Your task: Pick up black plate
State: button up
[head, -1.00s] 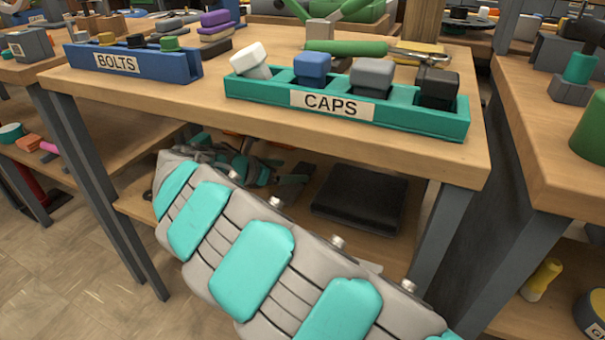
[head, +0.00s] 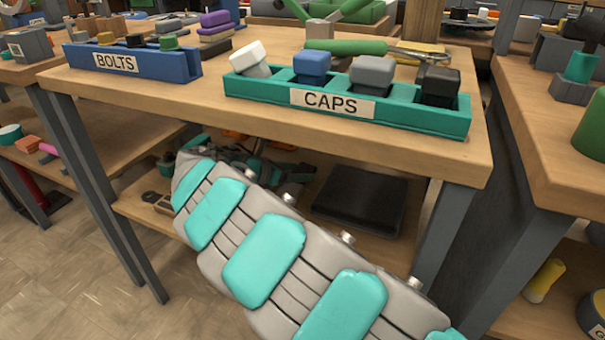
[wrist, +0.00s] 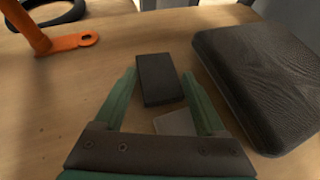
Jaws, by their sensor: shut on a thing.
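The black plate (wrist: 160,80), a small dark rectangular piece, is between the two green fingers of my gripper (wrist: 161,76) in the wrist view. My gripper is shut on it near the fingertips. Whether the plate touches the wooden surface below is hard to tell. In the head view, my grey and teal arm reaches under the table top to the lower shelf; the fingers and the plate are not clearly visible there.
A large black padded block (wrist: 262,80) lies close right of my gripper; it also shows on the shelf in the head view (head: 361,201). A light grey flat piece (wrist: 176,122) lies below the fingers. An orange part (wrist: 62,42) is at upper left. The table top (head: 215,105) overhangs the shelf.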

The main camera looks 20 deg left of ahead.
jog(key=shift+f, duration=0.15)
grip_shut()
dwell(0.4)
